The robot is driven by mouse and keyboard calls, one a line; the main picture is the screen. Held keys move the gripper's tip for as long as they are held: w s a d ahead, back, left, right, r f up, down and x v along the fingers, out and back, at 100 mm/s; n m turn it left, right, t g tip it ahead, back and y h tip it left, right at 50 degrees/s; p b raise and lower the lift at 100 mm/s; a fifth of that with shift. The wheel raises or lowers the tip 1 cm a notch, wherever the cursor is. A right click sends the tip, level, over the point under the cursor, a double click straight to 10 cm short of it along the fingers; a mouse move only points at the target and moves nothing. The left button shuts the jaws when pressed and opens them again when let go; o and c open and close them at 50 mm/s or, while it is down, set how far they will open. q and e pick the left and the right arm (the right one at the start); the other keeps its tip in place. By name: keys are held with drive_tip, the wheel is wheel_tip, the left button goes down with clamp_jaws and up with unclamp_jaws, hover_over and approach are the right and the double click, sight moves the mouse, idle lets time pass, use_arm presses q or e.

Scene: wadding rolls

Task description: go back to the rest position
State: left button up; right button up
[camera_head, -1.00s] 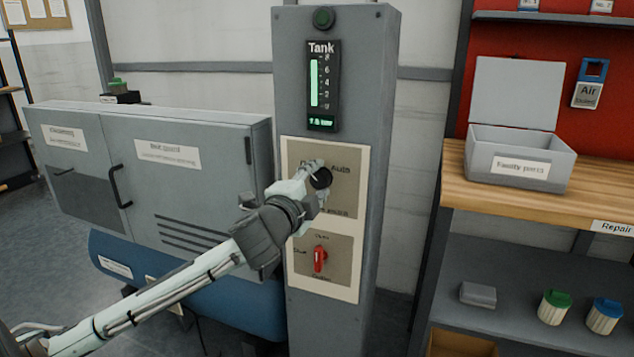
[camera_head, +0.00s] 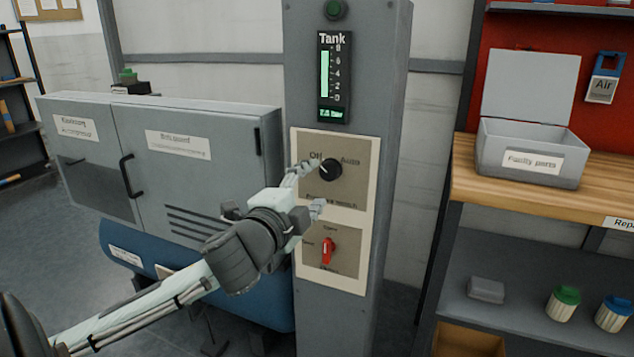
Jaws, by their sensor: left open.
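My left gripper (camera_head: 308,190) is open in front of the control panel (camera_head: 348,195) on a grey column. Its fingers are spread and nothing is between them. The black rotary knob (camera_head: 331,169) shows on the upper plate, between the words Off and Auto, just right of the upper finger. The red switch (camera_head: 327,250) on the lower plate is below the gripper. Whether a finger touches the panel I cannot tell. My right gripper is not in view.
A grey cabinet (camera_head: 190,185) stands behind my left arm, with a blue tank (camera_head: 140,262) under it. The Tank gauge (camera_head: 325,75) is above the panel. At right a workbench (camera_head: 520,208) bears an open grey box (camera_head: 530,155). Jars stand on the shelf below.

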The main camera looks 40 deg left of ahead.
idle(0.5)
use_arm(q)
drive_tip(key=s+a+f+n+g, duration=0.1)
drive_tip(key=s+f+n+g, duration=0.25)
drive_tip(key=f, duration=1.05)
drive_tip(key=s+a+f+n+g, duration=0.1)
drive_tip(key=s+f+n+g, duration=0.2)
drive_tip(key=f, duration=1.1)
drive_tip(key=s+d+f+n+g+h, duration=0.1)
drive_tip(key=s+d+f+g, duration=0.1)
drive_tip(key=f, duration=0.5)
drive_tip(key=s+d+f+n+g+h, duration=0.1)
drive_tip(key=s+d+f+n+g, duration=0.1)
drive_tip(key=s+d+f, duration=0.3)
drive_tip(key=s+d+f+n+g, duration=0.1)
drive_tip(key=s+d+f+g, duration=0.2)
drive_tip(key=s+f, duration=0.4)
wheel_tip(320, 180, down, 2)
drive_tip(key=shift+s+d+n+h, duration=0.25)
drive_tip(key=shift+d+n+h, duration=0.1)
drive_tip(key=shift+d+h, duration=0.1)
